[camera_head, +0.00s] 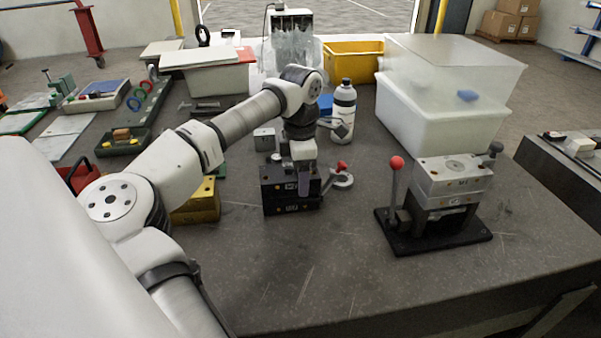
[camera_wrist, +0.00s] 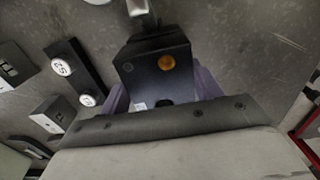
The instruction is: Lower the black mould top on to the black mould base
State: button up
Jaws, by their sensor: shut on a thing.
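The black mould top (camera_head: 279,178) is a dark block low over the black mould base (camera_head: 292,206) near the table's middle. The two look lined up one above the other; I cannot tell whether they touch or a thin gap is left. My gripper (camera_head: 303,178) comes down from above, with a purple finger against the top's near face. In the wrist view my gripper (camera_wrist: 161,92) has its purple fingers on both sides of the black mould top (camera_wrist: 145,72), which shows an orange disc. The base is not clearly told apart there.
A red-knobbed lever (camera_head: 341,168) stands just right of the black mould. A grey mould (camera_head: 450,180) on a black press with a red-knobbed handle (camera_head: 396,163) is further right. A yellow block (camera_head: 200,205) is left, a bottle (camera_head: 343,110) behind. The table front is clear.

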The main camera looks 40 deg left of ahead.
jog(key=shift+f, duration=0.15)
dwell(0.3)
jog(key=o, duration=1.7)
jog(key=shift+c, duration=0.2)
jog(key=shift+f, duration=0.1)
notch_tip(320, 180, up, 14)
jog(key=shift+b, duration=1.1)
jog(key=shift+f, duration=0.1)
